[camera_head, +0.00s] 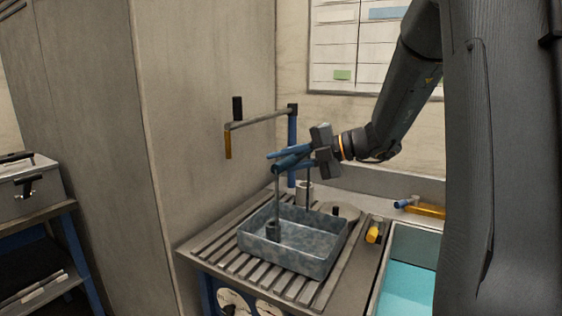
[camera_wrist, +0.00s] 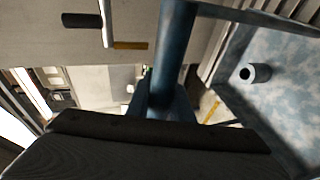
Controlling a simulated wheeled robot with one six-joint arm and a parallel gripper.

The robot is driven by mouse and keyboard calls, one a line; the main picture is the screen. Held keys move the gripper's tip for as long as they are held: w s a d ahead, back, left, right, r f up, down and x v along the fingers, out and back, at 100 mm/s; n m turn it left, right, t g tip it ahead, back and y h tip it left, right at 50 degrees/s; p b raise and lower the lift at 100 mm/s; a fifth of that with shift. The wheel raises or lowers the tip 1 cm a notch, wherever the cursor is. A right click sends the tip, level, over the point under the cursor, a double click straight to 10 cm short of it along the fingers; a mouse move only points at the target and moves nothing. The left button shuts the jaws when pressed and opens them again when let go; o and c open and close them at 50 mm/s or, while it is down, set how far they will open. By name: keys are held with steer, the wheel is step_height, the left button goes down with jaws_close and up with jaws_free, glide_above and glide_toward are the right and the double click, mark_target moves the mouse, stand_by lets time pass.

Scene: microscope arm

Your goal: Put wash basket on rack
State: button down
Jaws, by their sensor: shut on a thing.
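The wash basket (camera_head: 318,262) is a shallow, mottled blue-grey tub over the slatted rack (camera_head: 215,250). It looks level and seems to rest on the slats, though a small gap cannot be ruled out. Thin upright rods run from the basket to a blue handle bar (camera_head: 290,160) above it. My gripper (camera_head: 318,152) is shut on this bar. A small dark cylinder (camera_head: 272,231) is inside the basket; it also shows in the wrist view (camera_wrist: 256,72), where the blue bar (camera_wrist: 172,50) rises from my jaws.
A sink with turquoise water (camera_head: 405,275) lies right of the rack. A yellow-handled tool (camera_head: 425,210) lies behind it, and a yellow knob (camera_head: 374,232) stands at its left. A blue post with a swing arm (camera_head: 258,119) rises behind the basket. A tall panel (camera_head: 205,120) closes the left.

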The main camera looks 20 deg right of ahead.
steer(key=c, duration=1.6)
jaws_free()
steer(key=b+v, duration=0.2)
steer(key=v, duration=1)
steer(key=shift+r, duration=0.15)
